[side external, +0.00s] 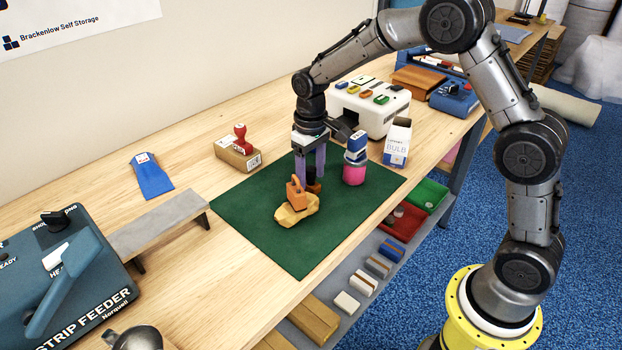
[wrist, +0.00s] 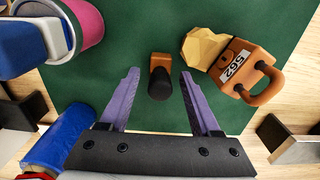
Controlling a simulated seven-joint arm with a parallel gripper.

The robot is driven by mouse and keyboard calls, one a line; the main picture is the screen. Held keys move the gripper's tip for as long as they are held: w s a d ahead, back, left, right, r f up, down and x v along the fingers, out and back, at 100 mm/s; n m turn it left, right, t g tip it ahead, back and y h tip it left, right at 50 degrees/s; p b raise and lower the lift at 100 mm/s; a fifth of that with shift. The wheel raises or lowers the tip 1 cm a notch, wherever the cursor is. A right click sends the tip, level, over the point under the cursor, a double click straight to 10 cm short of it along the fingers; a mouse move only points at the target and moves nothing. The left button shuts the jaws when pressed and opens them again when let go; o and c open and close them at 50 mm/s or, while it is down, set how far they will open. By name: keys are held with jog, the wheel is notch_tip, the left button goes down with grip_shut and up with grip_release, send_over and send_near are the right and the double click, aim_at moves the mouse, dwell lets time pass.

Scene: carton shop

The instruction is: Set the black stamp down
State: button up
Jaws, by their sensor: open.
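The black stamp, with a black handle and a brown base (side external: 315,188), stands on the green mat (side external: 265,235). In the wrist view its black handle (wrist: 160,84) points toward the camera. My gripper (side external: 310,175) is over the mat with its purple fingers pointing down. In the wrist view the gripper (wrist: 160,74) is open, with a finger on each side of the stamp and visible gaps between. In the side view the fingers partly hide the handle.
Close by, an orange padlock (side external: 296,194) rests on a yellow lump (side external: 297,212). A pink tin (side external: 354,174) carries a blue-and-white box (side external: 356,147). A bulb carton (side external: 397,144) and white machine (side external: 370,105) stand behind. The mat's front is clear.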

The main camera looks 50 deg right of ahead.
aim_at(312, 167)
notch_tip(312, 167, up, 9)
jog(key=shift+r, duration=0.6)
jog(key=shift+s+r, duration=0.2)
jog(key=s+r+t, duration=0.2)
jog(key=s+r, duration=0.2)
jog(key=s, duration=0.6)
jog(key=s+r+t, duration=0.2)
jog(key=s+r, duration=0.1)
jog(key=s, duration=0.7)
jog(key=shift+r, duration=0.35)
jog(key=shift+o, duration=0.3)
jog(key=s+f+t, duration=0.1)
jog(key=s+f, duration=0.1)
jog(key=s, duration=0.5)
jog(key=shift+s+f+t, duration=0.3)
jog(key=shift+s+f, duration=0.05)
jog(key=shift+s, duration=0.05)
jog(key=shift+s+d+f, duration=0.1)
jog(key=shift+s+f, duration=0.1)
